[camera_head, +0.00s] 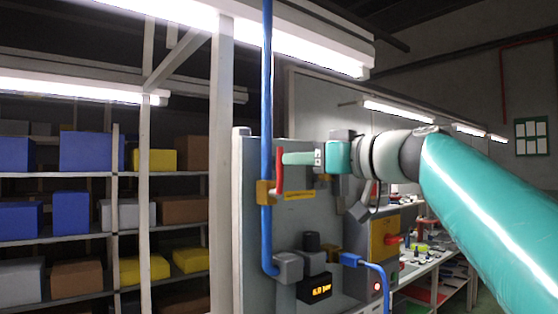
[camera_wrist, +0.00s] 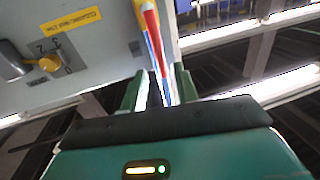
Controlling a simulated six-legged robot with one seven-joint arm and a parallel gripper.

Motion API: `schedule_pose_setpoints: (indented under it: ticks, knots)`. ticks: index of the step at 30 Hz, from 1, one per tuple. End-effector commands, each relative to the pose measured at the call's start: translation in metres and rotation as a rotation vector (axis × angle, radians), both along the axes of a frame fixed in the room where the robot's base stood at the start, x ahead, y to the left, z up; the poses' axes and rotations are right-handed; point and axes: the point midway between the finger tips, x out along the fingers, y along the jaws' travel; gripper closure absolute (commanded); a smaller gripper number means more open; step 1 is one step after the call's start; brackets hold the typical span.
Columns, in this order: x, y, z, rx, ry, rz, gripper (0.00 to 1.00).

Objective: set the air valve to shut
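The air valve is a yellow body (camera_head: 265,192) on a vertical blue pipe (camera_head: 267,110). Its red lever (camera_head: 280,170) stands upright, in line with the pipe. My gripper (camera_head: 286,158) reaches in from the right at the lever's height, its fingertips close to the lever. In the wrist view the red lever (camera_wrist: 151,25) runs down into the gap between the two green fingers of my gripper (camera_wrist: 158,88). The fingers look apart, with space beside the lever. I cannot tell whether either finger touches it.
A grey panel (camera_head: 250,160) stands behind the pipe, with a yellow label (camera_head: 300,195). An orange display (camera_head: 318,290) sits lower down. The wrist view shows a yellow knob (camera_wrist: 50,63) on the panel. Shelves (camera_head: 80,175) with boxes fill the left.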

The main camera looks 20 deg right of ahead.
Motion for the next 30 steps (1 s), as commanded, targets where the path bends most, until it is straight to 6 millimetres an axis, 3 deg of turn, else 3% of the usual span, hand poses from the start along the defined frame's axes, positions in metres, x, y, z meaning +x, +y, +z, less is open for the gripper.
schedule_pose_setpoints:
  ticks: [3,9,20,25,30]
  knots:
    - [0.021,0.015,-0.001,-0.001,0.002,0.001,0.70]
    - [0.042,0.030,0.000,-0.001,-0.001,-0.001,0.70]
    - [0.047,0.034,0.000,0.001,-0.001,-0.002,0.70]
    - [0.047,0.034,0.000,0.001,-0.001,-0.002,1.00]
    - [0.047,0.034,0.000,0.000,0.000,-0.002,1.00]
